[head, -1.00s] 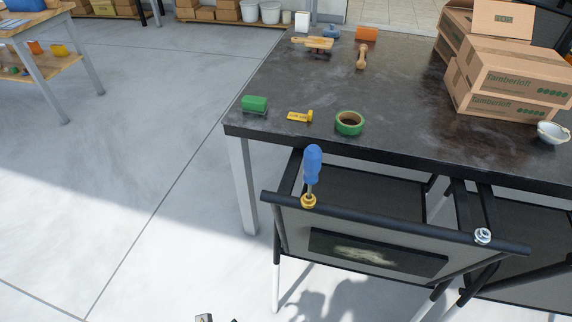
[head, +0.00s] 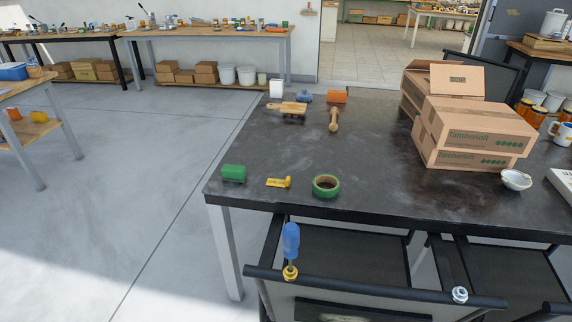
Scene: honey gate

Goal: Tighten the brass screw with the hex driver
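The hex driver (head: 291,241), with a blue handle and a thin shaft, stands upright at the near side of the dark table. Its lower end meets the brass screw (head: 290,273) on the dark top bar of a chair-like frame. I cannot tell how well the tip is seated in the screw head. A silver-coloured screw (head: 460,295) sits farther right on the same bar. Neither of my grippers is in view, and nothing is seen holding the driver.
The dark table (head: 300,160) holds a green block (head: 233,173), a yellow tag (head: 278,183), a green tape roll (head: 326,186), a white bowl (head: 516,180) and stacked cardboard boxes (head: 470,130). The chair frame's dark bar (head: 380,288) crosses the near side. Open floor lies left.

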